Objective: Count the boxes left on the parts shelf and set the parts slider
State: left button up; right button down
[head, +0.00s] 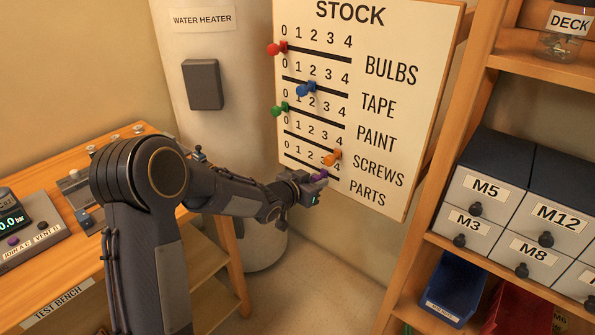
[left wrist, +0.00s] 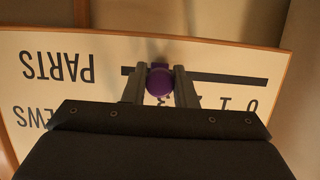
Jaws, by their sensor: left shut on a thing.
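My left gripper (head: 310,187) is shut on this knob. The left wrist view shows the board upside down, with the purple knob (left wrist: 160,82) between the two fingers, by the numeral 3. A finger hides the 4. No shelf labelled as parts shelf is in view, nor can I tell any boxes on it.
The other knobs are red (head: 277,48), blue (head: 305,90), green (head: 279,110) and orange (head: 331,158). A wooden rack (head: 470,90) at right holds labelled drawers (head: 545,238) and a blue bin (head: 455,287). The test bench (head: 75,268) is at left; a water heater (head: 205,60) stands behind.

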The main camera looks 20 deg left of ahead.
pick_arm(q)
jog(key=shift+w+a+r+p, duration=0.1)
jog(key=shift+w+a+p, duration=0.2)
jog(key=shift+a+p, duration=0.35)
jog(key=shift+w+a+f+p, duration=0.1)
jog(key=shift+w+a+p, duration=0.2)
jog(key=shift+a, duration=0.55)
jog(key=shift+w+a+r+p, duration=0.1)
jog(key=shift+w+a+p, duration=0.15)
jog(key=shift+a+p, duration=0.4)
jog(key=o, duration=1.6)
jog(key=shift+a, duration=0.1)
jog(key=shift+o, duration=0.2)
jog(key=shift+s+a+b, duration=0.1)
jog(key=shift+s+b, duration=0.25)
send_near(311, 170)
jog(key=shift+s+a+f, duration=0.2)
jog(key=shift+s+f, duration=0.05)
jog(key=shift+s, duration=0.45)
jog(key=shift+s+a+f, duration=0.25)
jog(key=shift+s, duration=0.5)
jog(key=shift+s+a+f, duration=0.2)
jog(key=shift+s+f, duration=0.05)
jog(key=shift+s, duration=0.45)
